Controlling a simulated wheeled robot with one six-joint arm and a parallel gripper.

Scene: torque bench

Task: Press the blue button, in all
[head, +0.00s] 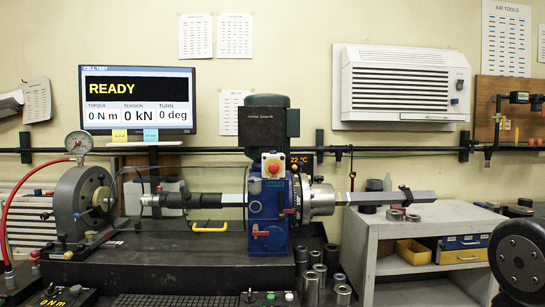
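I cannot make out a blue button for certain in the head view. A dark control strip (262,299) at the bottom edge holds a dark knob, a green button (271,296) and a pale button, and is cut off by the frame. My gripper is not in view. A dark round part at the right edge may belong to my arm.
The monitor (137,78) shows READY, with zero torque, tension and turn. A keyboard (177,300) lies at the front. Several metal sockets (311,288) stand right of the machine. A grey side bench (440,216) holds bins. A red hose (12,205) curves at left.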

